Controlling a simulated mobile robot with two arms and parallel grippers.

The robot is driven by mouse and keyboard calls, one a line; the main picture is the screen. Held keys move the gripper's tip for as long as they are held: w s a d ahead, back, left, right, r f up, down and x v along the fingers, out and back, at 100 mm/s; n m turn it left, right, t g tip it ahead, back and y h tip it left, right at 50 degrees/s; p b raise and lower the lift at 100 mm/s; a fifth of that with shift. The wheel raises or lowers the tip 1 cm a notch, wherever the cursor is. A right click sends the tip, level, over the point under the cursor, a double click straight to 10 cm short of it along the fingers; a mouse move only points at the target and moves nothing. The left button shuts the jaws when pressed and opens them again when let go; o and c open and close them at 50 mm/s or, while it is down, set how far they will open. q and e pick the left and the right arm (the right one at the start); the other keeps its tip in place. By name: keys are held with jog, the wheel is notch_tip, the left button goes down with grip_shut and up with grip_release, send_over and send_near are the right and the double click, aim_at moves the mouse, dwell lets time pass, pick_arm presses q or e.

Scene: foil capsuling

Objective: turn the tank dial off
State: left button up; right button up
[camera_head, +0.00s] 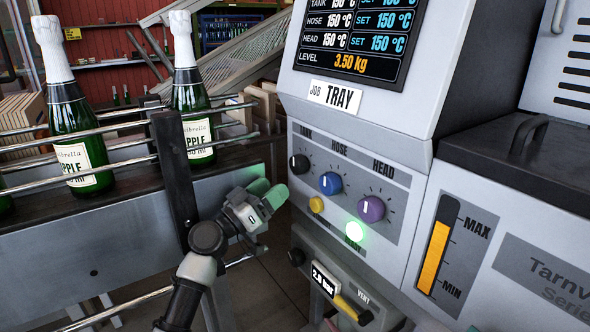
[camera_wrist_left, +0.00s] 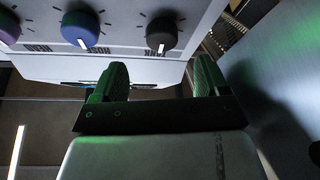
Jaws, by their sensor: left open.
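The tank dial (camera_head: 299,164) is a black knob at the left end of the dial row on the grey machine, under the word TANK. In the left wrist view the panel appears upside down, and the dial (camera_wrist_left: 162,34) sits at top centre, its white mark pointing toward its label. My left gripper (camera_head: 267,190) is open and empty, left of and slightly below the dial. In the left wrist view its two green-tipped fingers (camera_wrist_left: 162,80) are spread, with the dial beyond and roughly in line with the gap. They look apart from it. My right gripper is not in view.
The blue hose dial (camera_head: 330,183) and purple head dial (camera_head: 371,208) are right of the tank dial. A conveyor rail (camera_head: 120,122) with green bottles (camera_head: 190,95) stands left of the machine.

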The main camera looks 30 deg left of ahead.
aim_at(295, 170)
pick_arm(q)
jog(key=p+x, duration=0.1)
jog(key=x, duration=0.5)
jog(key=shift+w+r, duration=0.1)
jog(key=shift+w, duration=0.15)
jog(key=shift+p+x, duration=0.3)
jog(key=shift+x, duration=0.45)
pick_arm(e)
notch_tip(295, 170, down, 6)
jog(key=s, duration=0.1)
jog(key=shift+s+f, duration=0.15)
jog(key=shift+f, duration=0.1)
pick_arm(q)
jog(key=shift+c, duration=0.2)
jog(key=c, duration=0.9)
